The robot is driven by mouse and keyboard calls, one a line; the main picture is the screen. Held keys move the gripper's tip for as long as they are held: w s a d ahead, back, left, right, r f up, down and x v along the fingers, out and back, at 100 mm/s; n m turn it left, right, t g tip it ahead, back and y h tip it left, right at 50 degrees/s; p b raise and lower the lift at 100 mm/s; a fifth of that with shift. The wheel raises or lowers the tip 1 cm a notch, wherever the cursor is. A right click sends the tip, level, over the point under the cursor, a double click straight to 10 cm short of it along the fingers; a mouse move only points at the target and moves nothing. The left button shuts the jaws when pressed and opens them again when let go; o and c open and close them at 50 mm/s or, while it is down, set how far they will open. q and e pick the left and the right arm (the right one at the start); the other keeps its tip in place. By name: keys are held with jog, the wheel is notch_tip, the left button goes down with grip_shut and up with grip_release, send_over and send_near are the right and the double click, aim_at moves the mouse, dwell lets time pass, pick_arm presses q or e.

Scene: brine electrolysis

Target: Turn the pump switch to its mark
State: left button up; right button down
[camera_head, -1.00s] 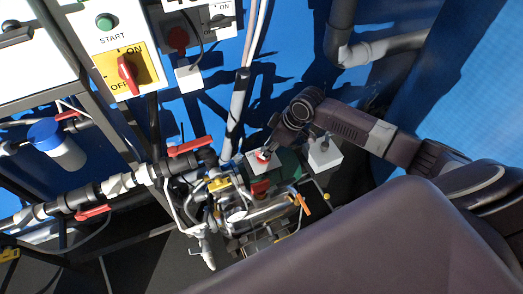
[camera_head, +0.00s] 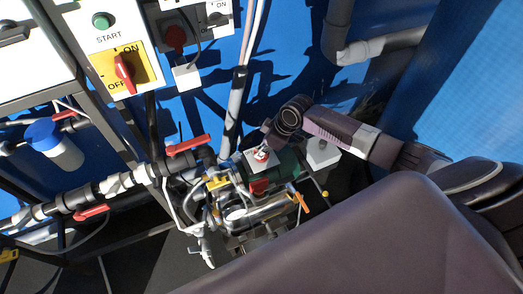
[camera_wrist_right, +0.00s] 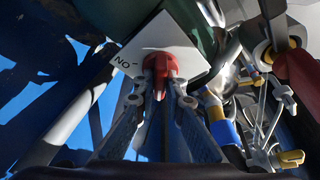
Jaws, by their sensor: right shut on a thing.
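The pump switch is a red knob on a white plate (camera_head: 252,161), mounted on the green pump motor (camera_head: 288,162) low in the middle of the head view. In the right wrist view the red knob (camera_wrist_right: 160,68) sits on the white plate (camera_wrist_right: 172,38), with the word "ON" at the plate's left side. My right gripper (camera_wrist_right: 160,95) has a finger on each side of the knob and is shut on it. In the head view my right gripper (camera_head: 265,147) reaches the switch from above. The knob's exact angle to its mark is hard to tell. My left gripper is out of view.
A yellow panel with a red ON/OFF switch (camera_head: 125,72) and a green START button (camera_head: 101,20) is at upper left. Pipes with red valve handles (camera_head: 188,144) lie left of the pump. An orange-handled valve (camera_head: 301,202) is close on the right.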

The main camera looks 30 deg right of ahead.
jog(key=shift+r+m+p, duration=0.2)
jog(key=shift+m+p, duration=0.3)
jog(key=shift+p, duration=0.5)
jog(key=m+h+p, duration=0.1)
jog(key=m+p, duration=0.2)
jog(key=m+t+h+p, duration=0.1)
jog(key=m+p, duration=0.2)
jog(key=p, duration=0.1)
jog(key=shift+a+r+p, duration=0.1)
jog(key=shift+p, duration=0.2)
jog(key=shift+m+h+p, duration=0.5)
jog(key=shift+m+p, duration=0.2)
jog(key=shift+m, duration=0.2)
jog(key=shift+m+h+p, duration=0.4)
jog(key=shift+m+p, duration=0.15)
jog(key=shift+m, duration=0.35)
jog(key=m, duration=0.1)
jog(key=m+h, duration=0.1)
jog(key=shift+f+m+p, duration=0.25)
jog(key=shift+m+p, duration=0.05)
jog(key=shift+m+g+h, duration=0.4)
jog(key=shift+m, duration=0.8)
jog(key=shift+m+g+h+b, duration=0.3)
jog(key=shift+m+h+b, duration=0.1)
jog(key=shift+m, duration=0.8)
